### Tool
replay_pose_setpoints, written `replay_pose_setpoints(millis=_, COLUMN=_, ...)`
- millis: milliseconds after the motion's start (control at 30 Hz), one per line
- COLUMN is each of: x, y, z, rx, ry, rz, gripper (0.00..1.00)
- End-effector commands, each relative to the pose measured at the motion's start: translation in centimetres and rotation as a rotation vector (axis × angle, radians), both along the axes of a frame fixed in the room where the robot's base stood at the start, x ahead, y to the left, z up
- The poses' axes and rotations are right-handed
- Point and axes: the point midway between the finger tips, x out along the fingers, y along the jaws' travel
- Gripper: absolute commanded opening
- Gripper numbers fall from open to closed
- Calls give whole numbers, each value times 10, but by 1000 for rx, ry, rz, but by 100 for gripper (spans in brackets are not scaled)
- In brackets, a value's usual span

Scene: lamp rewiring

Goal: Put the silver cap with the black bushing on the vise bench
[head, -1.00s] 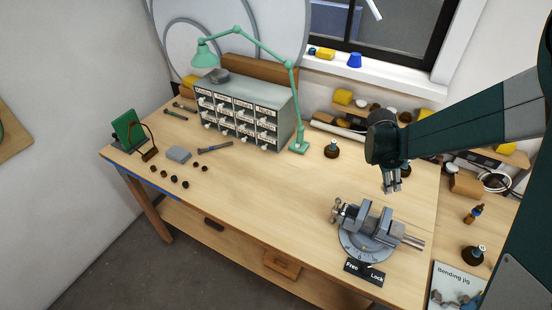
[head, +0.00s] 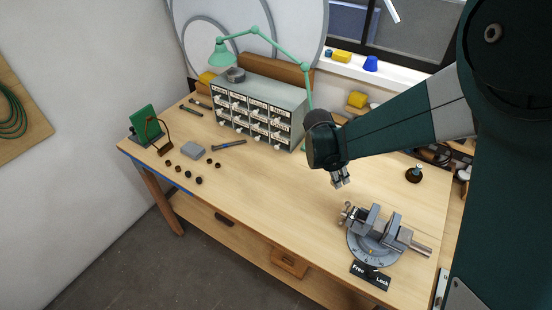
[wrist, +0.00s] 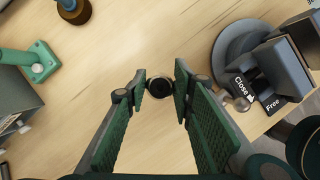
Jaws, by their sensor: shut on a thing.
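A small round silver cap with a dark centre (wrist: 159,87) sits between my fingertips in the wrist view. My gripper (head: 341,181) is shut on it and holds it above the wooden vise bench (head: 285,205); the gap to the top is hard to judge. In the head view the cap is too small to make out at the fingertips. My gripper (wrist: 160,86) points down at bare wood in the wrist view. The grey vise (head: 378,232) stands to the right and nearer the front edge, and shows at the right of the wrist view (wrist: 262,62).
A drawer cabinet (head: 257,112) and a green lamp (head: 218,54) stand at the back. Several small dark parts (head: 187,174) and a grey block (head: 194,152) lie on the left. A dark-based bottle (head: 413,175) stands at the right. The middle of the bench is clear.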

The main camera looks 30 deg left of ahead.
Motion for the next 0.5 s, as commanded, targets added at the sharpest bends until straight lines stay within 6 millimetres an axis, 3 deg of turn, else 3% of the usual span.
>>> replay_pose_setpoints(millis=133, x=-5, y=8, z=1, rx=0, ry=0, rz=14, gripper=11)
replay_pose_setpoints(millis=500, x=-5, y=9, z=0, rx=0, ry=0, rz=15, gripper=11)
